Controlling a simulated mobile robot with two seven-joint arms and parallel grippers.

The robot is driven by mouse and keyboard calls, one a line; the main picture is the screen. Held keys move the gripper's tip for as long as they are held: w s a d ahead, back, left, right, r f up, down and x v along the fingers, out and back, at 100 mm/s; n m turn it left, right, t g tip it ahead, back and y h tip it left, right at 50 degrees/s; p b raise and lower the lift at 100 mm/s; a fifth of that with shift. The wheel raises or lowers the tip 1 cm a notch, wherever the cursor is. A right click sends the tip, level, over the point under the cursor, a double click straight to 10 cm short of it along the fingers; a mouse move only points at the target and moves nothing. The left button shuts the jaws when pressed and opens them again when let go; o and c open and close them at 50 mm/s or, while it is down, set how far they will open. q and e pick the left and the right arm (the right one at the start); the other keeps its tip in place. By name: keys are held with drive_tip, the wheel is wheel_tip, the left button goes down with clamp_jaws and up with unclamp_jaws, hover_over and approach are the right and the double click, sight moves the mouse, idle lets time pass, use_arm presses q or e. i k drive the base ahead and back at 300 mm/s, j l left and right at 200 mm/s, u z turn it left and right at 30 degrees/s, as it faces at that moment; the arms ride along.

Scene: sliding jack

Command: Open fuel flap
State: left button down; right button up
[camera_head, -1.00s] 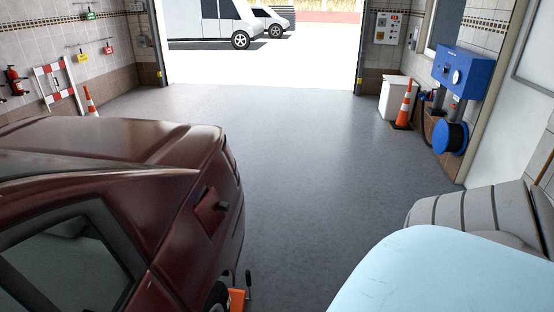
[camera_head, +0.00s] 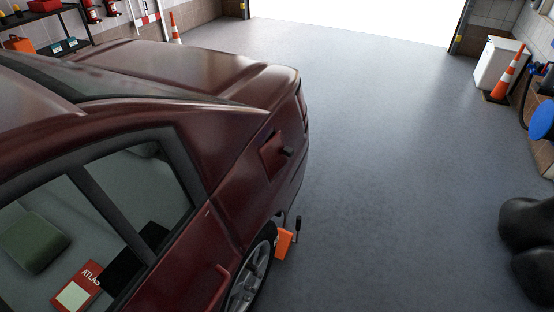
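The dark red car (camera_head: 185,110) fills the left half of the head view. On its rear side panel is the small squarish fuel flap (camera_head: 271,156), in the car's red. Neither of my grippers is in view, and nothing touches the flap.
An orange jack (camera_head: 284,242) with a black upright handle stands beside the car's wheel (camera_head: 248,280). The grey floor (camera_head: 390,150) right of the car is clear. Dark rounded shapes (camera_head: 530,240) sit at the right edge. A cone (camera_head: 508,70) stands by a white cabinet (camera_head: 495,62).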

sight(275, 155)
drive_tip(key=i+l, duration=0.15)
drive_tip(key=i+l+u, duration=0.1)
drive_tip(key=l, duration=0.2)
drive_tip(key=i+l+u, duration=0.25)
drive_tip(key=i+l, duration=0.4)
drive_tip(key=i, duration=0.05)
